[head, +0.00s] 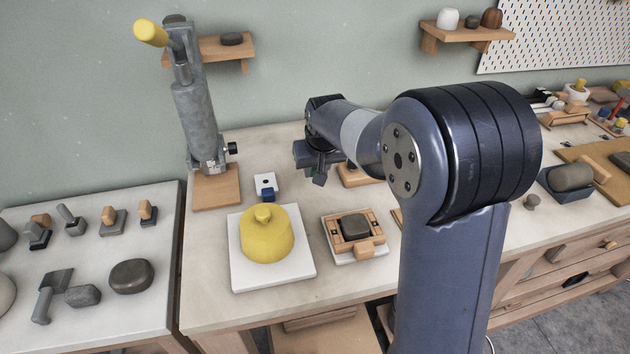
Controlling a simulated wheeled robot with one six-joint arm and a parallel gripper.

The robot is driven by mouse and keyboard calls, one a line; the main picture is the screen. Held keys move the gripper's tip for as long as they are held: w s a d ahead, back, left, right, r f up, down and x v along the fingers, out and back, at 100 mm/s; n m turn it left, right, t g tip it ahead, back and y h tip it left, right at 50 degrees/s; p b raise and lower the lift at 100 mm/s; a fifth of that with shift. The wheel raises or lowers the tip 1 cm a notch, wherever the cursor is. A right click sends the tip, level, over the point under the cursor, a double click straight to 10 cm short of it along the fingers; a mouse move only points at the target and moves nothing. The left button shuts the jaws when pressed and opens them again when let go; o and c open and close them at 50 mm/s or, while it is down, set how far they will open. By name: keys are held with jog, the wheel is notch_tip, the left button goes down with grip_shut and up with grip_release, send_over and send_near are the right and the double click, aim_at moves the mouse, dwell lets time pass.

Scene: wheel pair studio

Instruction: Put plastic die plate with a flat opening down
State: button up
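My gripper (317,176) hangs at the end of my arm over the middle of the table, right of the small white plate. Its fingers are small and partly hidden by my wrist, so I cannot tell whether it is open or holds anything. A small white plate (265,179) with a dark spot stands behind the yellow lump, with a small blue block (268,195) at its front. I cannot make out a flat opening in it, nor tell whether it is the die plate. My arm hides part of the table.
A grey extruder (197,115) with a yellow handle stands on a wooden base. In front are a yellow clay lump (266,240) on a white slab (242,282) and a wooden mould (365,252) with a dark lump. Tools fill the left table (85,325). Bare tabletop lies at front (335,285).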

aim_at(315, 192)
jog(key=shift+f, duration=2.85)
jog(key=shift+f, duration=0.2)
jog(key=o, duration=1.1)
jog(key=shift+r, duration=0.1)
jog(key=shift+r, duration=0.1)
jog(key=shift+s+r, duration=0.1)
jog(key=shift+r, duration=0.2)
jog(key=v, duration=1.1)
jog(key=shift+s+d+r, duration=0.1)
jog(key=shift+s+r, duration=0.05)
jog(key=shift+r, duration=0.05)
